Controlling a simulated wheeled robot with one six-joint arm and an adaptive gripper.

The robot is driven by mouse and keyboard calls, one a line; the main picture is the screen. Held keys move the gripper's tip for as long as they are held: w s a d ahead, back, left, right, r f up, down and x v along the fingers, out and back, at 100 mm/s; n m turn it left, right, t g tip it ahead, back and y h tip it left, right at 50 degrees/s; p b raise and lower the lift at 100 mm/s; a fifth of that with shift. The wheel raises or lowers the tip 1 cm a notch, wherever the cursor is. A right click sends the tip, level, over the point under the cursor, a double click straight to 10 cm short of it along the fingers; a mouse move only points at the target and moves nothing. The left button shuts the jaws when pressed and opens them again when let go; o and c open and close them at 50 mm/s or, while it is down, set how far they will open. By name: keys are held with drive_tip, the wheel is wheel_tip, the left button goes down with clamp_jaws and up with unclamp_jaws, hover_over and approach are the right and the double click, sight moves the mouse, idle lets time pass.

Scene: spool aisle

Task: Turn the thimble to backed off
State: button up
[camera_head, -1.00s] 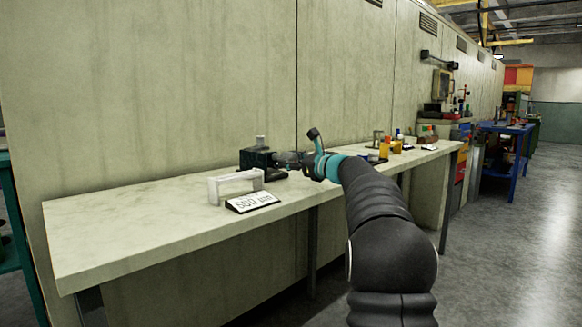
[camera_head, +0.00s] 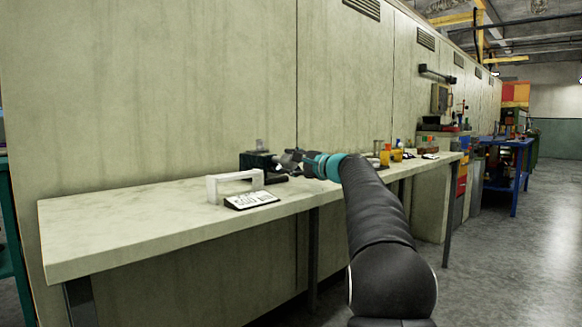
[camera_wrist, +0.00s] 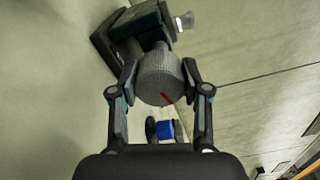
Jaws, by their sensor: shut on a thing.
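The thimble (camera_wrist: 158,80) is a grey ribbed cylinder with a red mark near its lower edge in the wrist view. It joins a dark block-shaped device (camera_wrist: 140,22), which also shows on the bench in the head view (camera_head: 256,160). My gripper (camera_wrist: 159,82) is shut on the thimble, one finger on each side. In the head view my gripper (camera_head: 287,160) is at the right side of the device, and the thimble is mostly hidden there by the fingers.
A pale bench (camera_head: 130,215) runs along the wall. A white bridge-shaped piece (camera_head: 235,182) and a sign (camera_head: 252,200) stand left of my gripper. Small bottles and yellow containers (camera_head: 391,154) stand farther right. A blue object (camera_wrist: 165,130) lies near my fingers' base.

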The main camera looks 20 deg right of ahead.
drive_tip(key=n, duration=0.5)
drive_tip(key=shift+n, duration=2.6)
drive_tip(key=o, duration=1.1)
drive_tip(key=shift+o, duration=0.2)
drive_tip(key=v, duration=1.2)
